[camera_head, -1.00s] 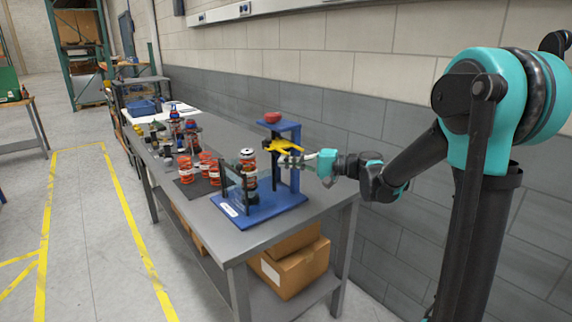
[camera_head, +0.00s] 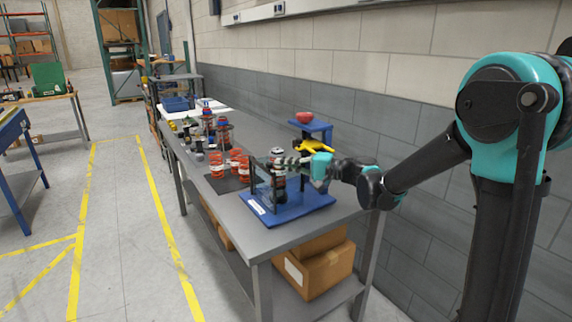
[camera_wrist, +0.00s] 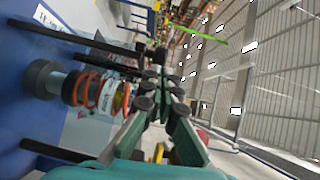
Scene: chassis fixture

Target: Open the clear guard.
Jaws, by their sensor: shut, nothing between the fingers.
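The clear guard (camera_head: 262,186) is a see-through panel with dark edges, standing upright at the left front of the blue fixture (camera_head: 300,213). A coil-spring part (camera_head: 278,182) stands behind it; its orange spring (camera_wrist: 88,88) shows sideways in the wrist view. My gripper (camera_head: 277,162) is shut and empty, reaching in from the right at the height of the part's top. In the wrist view, my gripper's fingertips (camera_wrist: 160,103) are beside the part. I cannot tell whether they touch the guard.
A yellow clamp (camera_head: 315,146) and a red knob (camera_head: 304,118) on a blue post stand just behind my gripper. Free floor lies left of the grey bench (camera_head: 250,237).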

